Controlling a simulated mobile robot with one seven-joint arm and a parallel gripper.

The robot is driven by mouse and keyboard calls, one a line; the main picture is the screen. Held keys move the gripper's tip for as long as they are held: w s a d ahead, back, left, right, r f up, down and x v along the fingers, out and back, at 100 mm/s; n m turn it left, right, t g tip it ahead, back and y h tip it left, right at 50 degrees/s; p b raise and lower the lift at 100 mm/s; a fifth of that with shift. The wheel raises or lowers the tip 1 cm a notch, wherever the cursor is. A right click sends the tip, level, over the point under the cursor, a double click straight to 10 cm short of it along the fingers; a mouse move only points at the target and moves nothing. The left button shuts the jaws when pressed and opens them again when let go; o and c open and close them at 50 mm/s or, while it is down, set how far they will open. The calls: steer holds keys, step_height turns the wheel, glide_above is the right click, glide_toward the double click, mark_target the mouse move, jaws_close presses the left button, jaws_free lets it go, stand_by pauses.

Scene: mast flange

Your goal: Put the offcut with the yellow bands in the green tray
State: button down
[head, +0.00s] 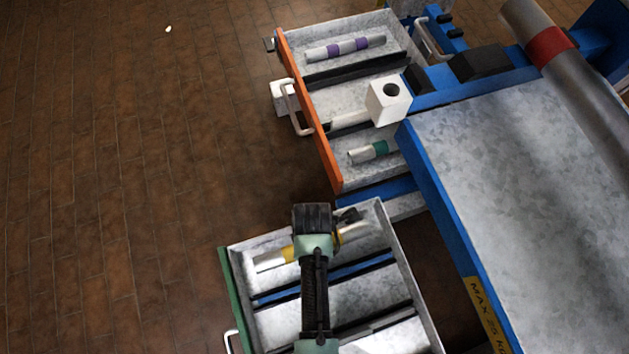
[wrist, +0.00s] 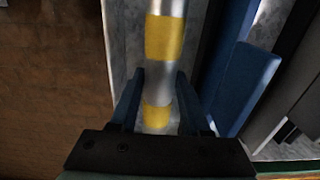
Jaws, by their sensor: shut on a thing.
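The offcut with the yellow bands (head: 268,262) is a silver tube, seen in the head view at the far end of the green-fronted tray (head: 226,275). My gripper (head: 314,240) is over its middle and hides part of it. In the wrist view the offcut (wrist: 160,76) runs lengthwise between the two fingers of my gripper (wrist: 159,88), which are shut on it. Two yellow bands show there. The offcut lies along the tray's far compartment, but I cannot tell whether it touches the floor of it.
Dark dividers split both drawers. A blue-edged metal bench (head: 530,150) stands right.

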steer(key=shift+f+b, duration=0.85)
steer(key=shift+f, duration=1.3)
steer(key=shift+f, duration=0.2)
steer(key=shift+c, duration=1.8)
jaws_free()
step_height(320, 180, up, 12)
steer(key=p, duration=0.5)
steer(key=shift+r, duration=0.2)
